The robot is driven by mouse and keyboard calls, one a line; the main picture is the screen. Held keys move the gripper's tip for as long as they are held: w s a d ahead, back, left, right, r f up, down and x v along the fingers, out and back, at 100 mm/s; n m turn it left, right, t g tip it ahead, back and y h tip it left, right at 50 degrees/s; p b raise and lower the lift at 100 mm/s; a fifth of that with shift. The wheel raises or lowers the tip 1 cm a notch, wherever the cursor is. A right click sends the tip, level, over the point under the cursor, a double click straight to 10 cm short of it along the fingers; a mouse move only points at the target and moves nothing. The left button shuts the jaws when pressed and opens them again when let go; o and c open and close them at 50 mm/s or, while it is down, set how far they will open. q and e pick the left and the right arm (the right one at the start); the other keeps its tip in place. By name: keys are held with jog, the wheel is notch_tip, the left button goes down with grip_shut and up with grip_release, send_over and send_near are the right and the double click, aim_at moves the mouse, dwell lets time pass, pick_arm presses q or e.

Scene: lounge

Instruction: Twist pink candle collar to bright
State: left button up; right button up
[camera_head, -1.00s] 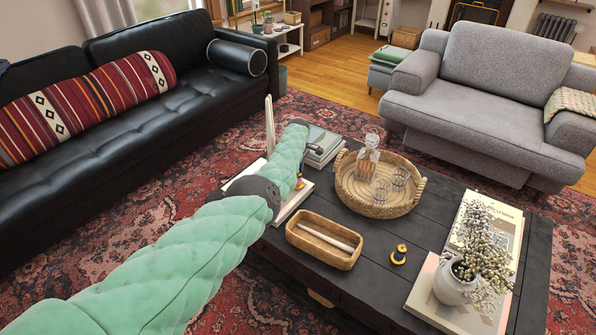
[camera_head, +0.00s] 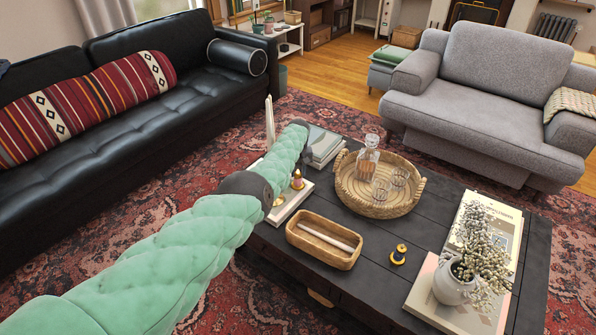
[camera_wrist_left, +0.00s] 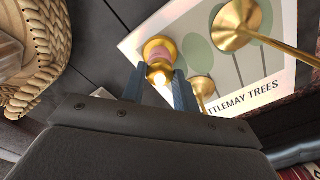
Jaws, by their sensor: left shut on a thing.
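The small gold candle with the pink collar (camera_head: 297,180) stands on a pale book (camera_head: 290,203) at the left end of the coffee table. In the left wrist view, the pink collar (camera_wrist_left: 160,49) sits under a gold rim, with a bright glow at the near end. My left gripper (camera_wrist_left: 160,84) is shut on this candle, one dark finger on each side. In the head view my green padded forearm hides most of this gripper. My right gripper is not in view.
A tall gold candlestick (camera_wrist_left: 238,28) and another gold piece (camera_wrist_left: 203,86) stand close beside the fingers. A wicker tray (camera_head: 345,200) with a decanter, a wooden box (camera_head: 300,238), a black-and-gold piece (camera_head: 398,254) and a vase (camera_head: 452,286) share the table.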

pick_arm(q)
jog(key=shift+m, duration=1)
jog(key=m, duration=0.5)
jog(key=shift+m, duration=1.3)
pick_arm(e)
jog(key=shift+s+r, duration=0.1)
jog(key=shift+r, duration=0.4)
pick_arm(q)
jog(key=o, duration=1)
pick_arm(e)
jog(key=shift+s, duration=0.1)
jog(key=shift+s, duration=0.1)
